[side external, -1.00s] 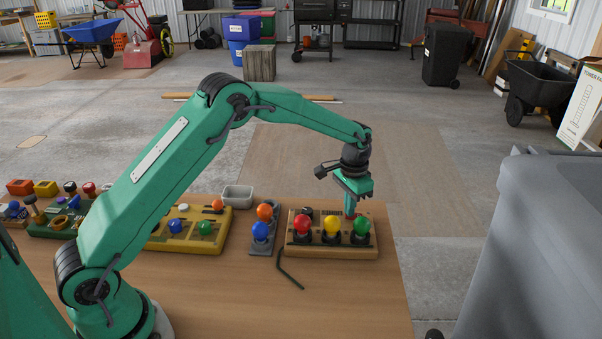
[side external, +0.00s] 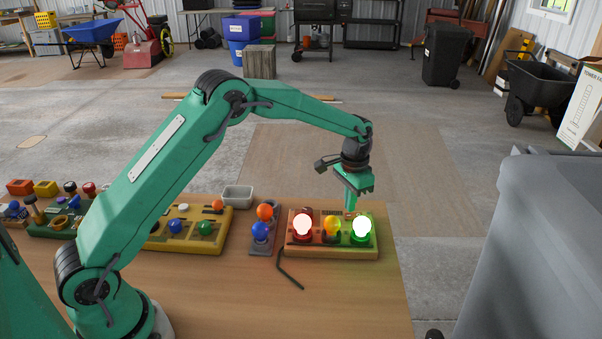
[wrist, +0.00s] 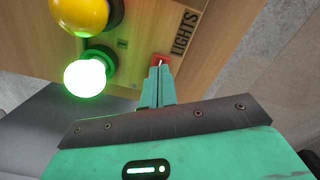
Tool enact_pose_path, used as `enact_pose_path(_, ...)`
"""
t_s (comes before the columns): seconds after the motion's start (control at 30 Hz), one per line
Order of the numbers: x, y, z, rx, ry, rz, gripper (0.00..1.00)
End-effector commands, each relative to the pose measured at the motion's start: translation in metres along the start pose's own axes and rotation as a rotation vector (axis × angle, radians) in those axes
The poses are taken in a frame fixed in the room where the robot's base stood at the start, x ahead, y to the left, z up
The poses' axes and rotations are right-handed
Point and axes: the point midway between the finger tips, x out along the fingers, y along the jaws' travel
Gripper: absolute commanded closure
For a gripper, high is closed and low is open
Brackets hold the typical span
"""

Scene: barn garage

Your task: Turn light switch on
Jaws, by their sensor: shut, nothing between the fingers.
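The wooden light board (side external: 330,252) lies on the table with three bulbs in a row. The red bulb (side external: 303,228) and the green bulb (side external: 361,228) glow nearly white. The yellow bulb (side external: 332,227) between them looks yellow, without that white glow. My gripper (side external: 349,208) is shut and empty, pointing down at the back of the board behind the green bulb. In the wrist view its tips (wrist: 161,70) are at the small red switch (wrist: 158,59) beside the LIGHTS label (wrist: 183,32). The tips partly cover the switch; I cannot tell if they touch it.
A grey panel with orange and blue knobs (side external: 262,236) stands left of the board, and a yellow panel (side external: 190,238) farther left. A small grey bin (side external: 238,194) is behind them. A black hex key (side external: 288,270) lies in front. The table's right front is clear.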

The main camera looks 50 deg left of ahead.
Motion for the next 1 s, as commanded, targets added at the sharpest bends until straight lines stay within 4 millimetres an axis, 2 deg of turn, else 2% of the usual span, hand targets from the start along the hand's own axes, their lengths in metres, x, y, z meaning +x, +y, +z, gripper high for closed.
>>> enact_pose_path(0.7,-0.042,0.0,0.0,0.0,0.002,0.0,1.0)
enact_pose_path(1.0,-0.051,0.0,0.0,0.0,0.002,0.0,1.0)
